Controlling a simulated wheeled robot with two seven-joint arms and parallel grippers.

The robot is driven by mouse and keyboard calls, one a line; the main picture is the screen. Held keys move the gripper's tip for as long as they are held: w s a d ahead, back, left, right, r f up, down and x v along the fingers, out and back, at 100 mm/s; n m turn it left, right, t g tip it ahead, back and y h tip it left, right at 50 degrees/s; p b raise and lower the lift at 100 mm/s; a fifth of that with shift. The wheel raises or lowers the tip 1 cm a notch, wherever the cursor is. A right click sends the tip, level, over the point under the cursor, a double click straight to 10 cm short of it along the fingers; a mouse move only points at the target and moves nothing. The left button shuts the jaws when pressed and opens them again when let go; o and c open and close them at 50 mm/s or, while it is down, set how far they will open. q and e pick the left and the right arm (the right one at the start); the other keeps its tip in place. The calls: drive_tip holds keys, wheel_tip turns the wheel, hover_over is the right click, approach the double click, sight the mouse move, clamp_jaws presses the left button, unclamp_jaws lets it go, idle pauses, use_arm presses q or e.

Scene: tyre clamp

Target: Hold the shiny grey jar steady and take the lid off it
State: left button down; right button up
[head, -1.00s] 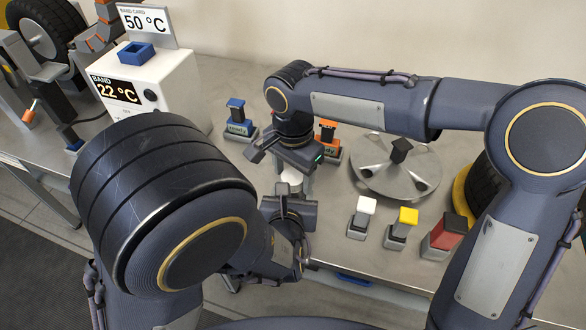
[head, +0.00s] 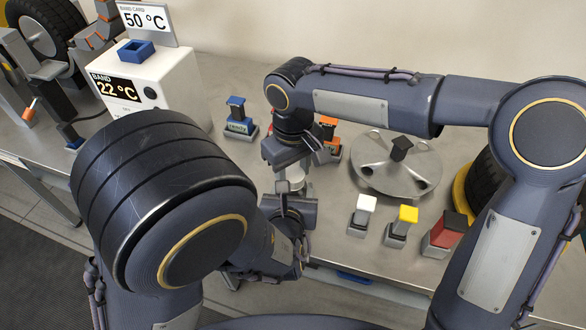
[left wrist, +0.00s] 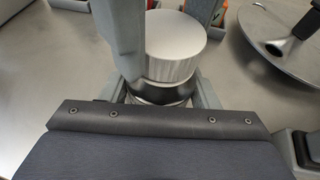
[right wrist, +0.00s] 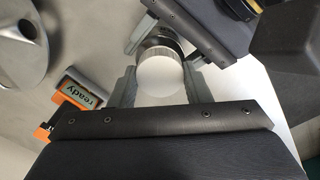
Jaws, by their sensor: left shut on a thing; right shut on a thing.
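The shiny grey jar (left wrist: 160,93) stands upright in the left wrist view, its ribbed pale lid (left wrist: 172,50) on top. In the head view it (head: 294,184) is mostly hidden between my grippers. My left gripper (head: 286,196) is shut on the jar's body, low down; its fingers also show in the left wrist view (left wrist: 160,100). My right gripper (head: 291,167) is above it, shut on the lid, with one finger on each side in the right wrist view (right wrist: 160,80). I cannot tell whether the lid is loose.
A round metal plate (head: 395,172) lies to the right. White-topped (head: 364,215), yellow-topped (head: 403,224) and red (head: 447,236) blocks line the front. A white box (head: 150,80) stands left.

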drive_tip(key=n, duration=0.5)
drive_tip(key=shift+n, duration=0.3)
drive_tip(key=n, duration=0.2)
drive_tip(key=shift+n, duration=0.4)
drive_tip(key=n, duration=1.9)
drive_tip(key=shift+r+n, duration=0.1)
drive_tip(key=shift+n, duration=0.2)
drive_tip(key=shift+r, duration=0.2)
drive_tip(key=shift+r, duration=0.9)
